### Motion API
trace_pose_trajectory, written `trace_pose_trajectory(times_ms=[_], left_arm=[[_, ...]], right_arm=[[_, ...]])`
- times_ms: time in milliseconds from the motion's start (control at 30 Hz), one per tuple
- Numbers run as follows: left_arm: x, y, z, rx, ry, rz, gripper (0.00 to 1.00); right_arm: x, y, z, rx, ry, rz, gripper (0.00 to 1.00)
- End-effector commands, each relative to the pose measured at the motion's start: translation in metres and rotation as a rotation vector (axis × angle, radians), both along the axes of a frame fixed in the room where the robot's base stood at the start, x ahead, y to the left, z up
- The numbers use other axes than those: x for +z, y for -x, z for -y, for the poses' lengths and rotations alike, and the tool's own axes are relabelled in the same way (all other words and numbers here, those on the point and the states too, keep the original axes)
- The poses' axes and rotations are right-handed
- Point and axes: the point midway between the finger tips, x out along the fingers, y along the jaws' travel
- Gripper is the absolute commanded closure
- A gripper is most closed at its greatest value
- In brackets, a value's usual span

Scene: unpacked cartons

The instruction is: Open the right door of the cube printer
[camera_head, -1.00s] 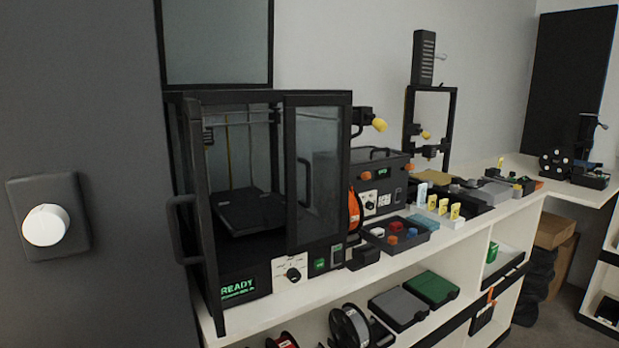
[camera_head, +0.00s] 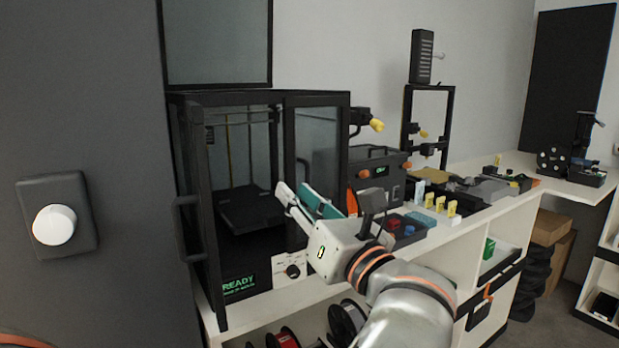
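The cube printer (camera_head: 236,97) stands on the white shelf unit, a black frame with glass panels and a lit READY display (camera_head: 238,287). Its left door (camera_head: 203,225) is swung open, with a bar handle (camera_head: 181,228) on it. Its right door (camera_head: 317,133) is shut across the right part of the front. The right door's handle is partly hidden by my gripper. Contact cannot be told.
A small black machine (camera_head: 378,160) and a tray of coloured parts (camera_head: 421,228) stand right of the printer. Spools (camera_head: 345,318) lie on the lower shelf. A wall knob (camera_head: 54,225) is at the left. The printer's inside, seen through the left opening, is clear.

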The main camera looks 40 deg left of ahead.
Motion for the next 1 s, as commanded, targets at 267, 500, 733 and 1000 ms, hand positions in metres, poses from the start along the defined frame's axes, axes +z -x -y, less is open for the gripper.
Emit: trace_pose_trajectory(times_ms=[267,500,733,1000], left_arm=[[0.009,-0.031,0.031,-0.21,0.276,0.103,0.77],[0.008,-0.045,0.015,-0.221,0.293,0.107,0.77],[0.008,-0.064,-0.013,-0.22,0.292,0.107,0.77],[0.008,-0.075,-0.03,-0.223,0.293,0.106,0.77]], right_arm=[[-0.002,0.002,0.0,-0.002,-0.001,-0.006,0.6],[-0.006,0.005,0.0,-0.001,0.0,-0.013,0.6],[-0.007,0.006,0.0,-0.001,0.002,-0.015,0.6],[-0.006,0.004,0.001,0.0,0.004,-0.01,0.6]])
